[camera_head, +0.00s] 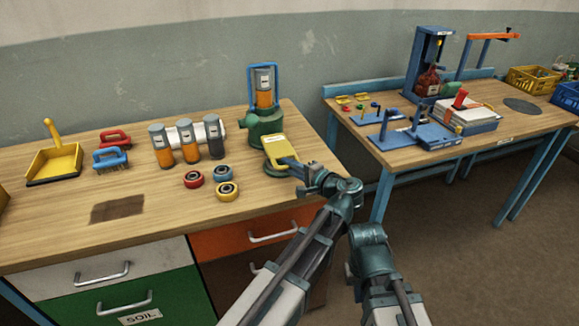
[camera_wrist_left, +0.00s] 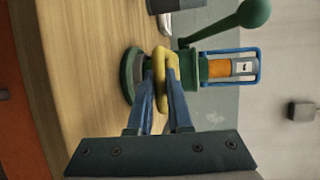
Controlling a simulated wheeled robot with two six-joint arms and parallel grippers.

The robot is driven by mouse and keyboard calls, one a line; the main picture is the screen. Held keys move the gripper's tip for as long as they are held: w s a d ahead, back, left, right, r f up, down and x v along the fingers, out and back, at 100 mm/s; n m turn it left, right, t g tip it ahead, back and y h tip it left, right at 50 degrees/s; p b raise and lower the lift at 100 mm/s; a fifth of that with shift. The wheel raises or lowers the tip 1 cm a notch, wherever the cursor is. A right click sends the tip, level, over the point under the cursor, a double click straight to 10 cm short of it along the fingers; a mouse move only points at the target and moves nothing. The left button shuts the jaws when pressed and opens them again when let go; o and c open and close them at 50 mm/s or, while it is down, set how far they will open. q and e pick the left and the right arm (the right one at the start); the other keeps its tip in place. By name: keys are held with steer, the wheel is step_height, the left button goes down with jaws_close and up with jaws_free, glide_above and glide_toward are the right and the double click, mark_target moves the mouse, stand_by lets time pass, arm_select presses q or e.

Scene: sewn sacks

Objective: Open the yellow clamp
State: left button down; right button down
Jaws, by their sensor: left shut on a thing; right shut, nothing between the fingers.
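The yellow clamp (camera_head: 274,147) stands on a round green base near the right end of the wooden workbench. Its yellow loop handle (camera_wrist_left: 172,65) shows in the left wrist view. My left gripper (camera_head: 294,167) reaches in from the right of the clamp. In the left wrist view my left gripper (camera_wrist_left: 162,88) has its two blue fingers closed on the yellow loop, beside the green base (camera_wrist_left: 128,78). The gripper partly hides the clamp's lower right side in the head view. My right arm shows at the lower right of the head view, but I cannot make out its fingers.
A green stand (camera_head: 265,128) with a blue frame and orange canister is just behind the clamp. A second table (camera_head: 400,155) is to the right, across a gap. The bench's front left is mostly clear.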

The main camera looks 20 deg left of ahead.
stand_by(0.8)
arm_select(q)
step_height(320, 180, up, 10)
steer(key=w+a+m+g+h+p, duration=0.15)
steer(key=g+h+p, duration=0.25)
steer(key=p, duration=1.5)
steer(key=w+a+r+m+g+h+p, duration=0.1)
steer(key=w+a+r+g+h+p, duration=0.2)
steer(key=w+a+r+p, duration=0.3)
steer(key=shift+w+r+g+h+p, duration=0.35)
steer(key=shift+w+g+p, duration=1)
steer(key=shift+p, duration=2.1)
steer(key=shift+w+f+m+t, duration=0.1)
steer(key=shift+w+m+t, duration=0.25)
steer(key=shift+w+t, duration=0.1)
steer(key=c, duration=0.8)
jaws_free()
steer(key=shift+c, duration=0.2)
steer(key=shift+d, duration=0.1)
